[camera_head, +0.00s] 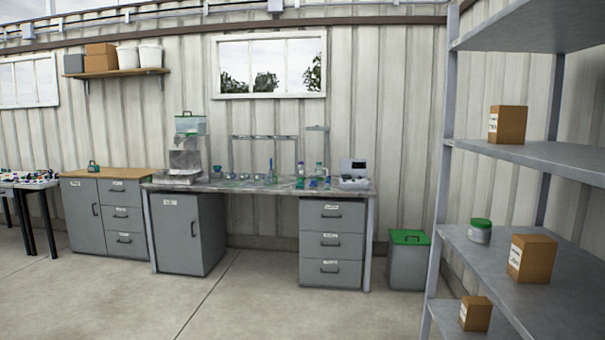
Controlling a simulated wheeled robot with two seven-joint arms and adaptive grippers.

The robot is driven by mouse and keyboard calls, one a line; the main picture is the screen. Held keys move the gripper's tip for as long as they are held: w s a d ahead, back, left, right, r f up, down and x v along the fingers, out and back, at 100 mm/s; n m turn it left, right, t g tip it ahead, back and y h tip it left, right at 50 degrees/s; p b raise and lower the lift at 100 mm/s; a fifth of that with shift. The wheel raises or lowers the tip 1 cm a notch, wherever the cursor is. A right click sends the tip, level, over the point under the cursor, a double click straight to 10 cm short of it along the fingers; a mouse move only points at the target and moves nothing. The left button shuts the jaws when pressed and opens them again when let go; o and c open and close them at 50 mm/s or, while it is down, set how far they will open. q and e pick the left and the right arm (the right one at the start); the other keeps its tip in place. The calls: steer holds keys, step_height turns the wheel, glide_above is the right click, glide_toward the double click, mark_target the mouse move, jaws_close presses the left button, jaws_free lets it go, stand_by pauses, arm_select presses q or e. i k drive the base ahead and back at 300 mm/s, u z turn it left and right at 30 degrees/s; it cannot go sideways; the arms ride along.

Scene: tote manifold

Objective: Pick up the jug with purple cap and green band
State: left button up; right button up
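I cannot make out a jug with a purple cap and green band for certain. A small dark green container (94,167) stands on the wood-topped cabinet at the left; its cap is too small to read. Several small bottles stand on the long workbench, among them a green one (300,176) and a clear one with a green top (320,172). Many small coloured items lie on the table (28,185) at the far left edge, too small to tell apart. Neither of my grippers is in view.
The workbench (225,186) stands along the back wall beside the wood-topped cabinet (105,173). A green-lidded bin (407,265) stands right of it. A metal shelf (565,158) with boxes and a green-lidded jar (480,232) fills the right. The concrete floor (180,300) in front is clear.

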mark_target(301, 169)
steer(key=u, duration=0.25)
steer(key=i, duration=1.35)
steer(key=u, duration=0.45)
steer(key=i, duration=4.4)
steer(key=z, duration=0.65)
steer(key=i, duration=2.05)
steer(key=z, duration=0.45)
